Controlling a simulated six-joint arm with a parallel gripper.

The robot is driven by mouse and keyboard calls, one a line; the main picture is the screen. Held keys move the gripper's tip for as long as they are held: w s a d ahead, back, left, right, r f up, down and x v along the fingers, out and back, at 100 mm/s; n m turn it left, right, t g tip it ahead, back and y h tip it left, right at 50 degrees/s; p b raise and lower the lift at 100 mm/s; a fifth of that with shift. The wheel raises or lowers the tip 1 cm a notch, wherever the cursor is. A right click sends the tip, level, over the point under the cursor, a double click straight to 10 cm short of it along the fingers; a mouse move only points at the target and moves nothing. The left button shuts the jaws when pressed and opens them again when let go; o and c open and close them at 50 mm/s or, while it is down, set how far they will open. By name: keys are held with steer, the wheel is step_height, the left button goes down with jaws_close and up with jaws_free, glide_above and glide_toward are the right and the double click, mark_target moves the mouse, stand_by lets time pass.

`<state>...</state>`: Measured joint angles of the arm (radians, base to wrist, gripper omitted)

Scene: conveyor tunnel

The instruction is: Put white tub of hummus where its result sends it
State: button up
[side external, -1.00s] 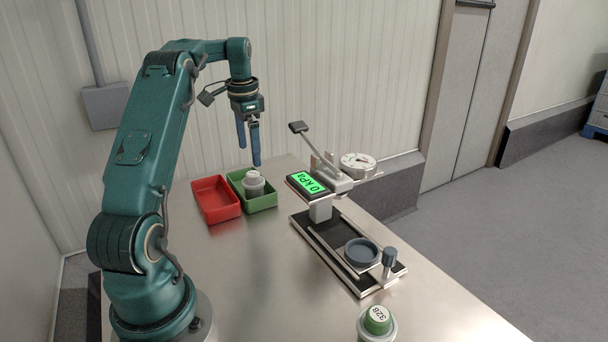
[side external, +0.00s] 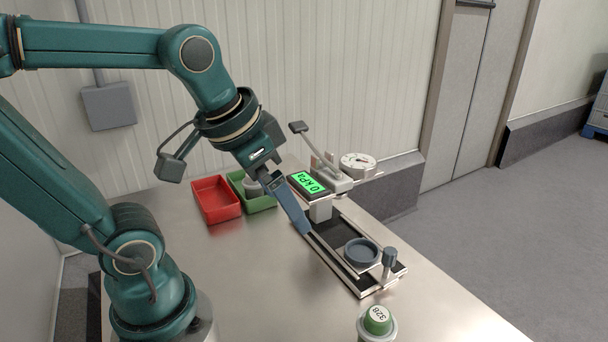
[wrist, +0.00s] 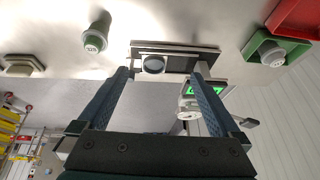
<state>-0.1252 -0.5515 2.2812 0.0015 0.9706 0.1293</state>
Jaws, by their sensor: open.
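A pale tub with a green lid marked 328 (side external: 377,322) stands at the front of the table; it also shows in the wrist view (wrist: 95,42). Another pale tub (side external: 252,186) stands in the green tray (side external: 266,203); it also shows in the wrist view (wrist: 271,53). I cannot tell which one holds hummus. The tester (side external: 345,258) has a round dark cup (side external: 361,252), which looks empty, and a green display (side external: 309,183) reading 0 kPa. My gripper (side external: 300,226) is open and empty, tilted above the table beside the tester; its fingers show in the wrist view (wrist: 163,75).
A red tray (side external: 216,199) sits left of the green tray and looks empty. The tester's raised lever (side external: 318,150) and round dial (side external: 358,161) stand behind the display. The table (side external: 240,275) is clear in front of the trays. A pale object (wrist: 22,64) shows at the wrist view's left.

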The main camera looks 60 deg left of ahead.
steer(key=shift+t+h, duration=0.3)
steer(key=s+d+f, duration=0.2)
steer(key=s, duration=0.1)
steer(key=shift+s+d+f, duration=0.15)
steer(key=shift+d, duration=0.1)
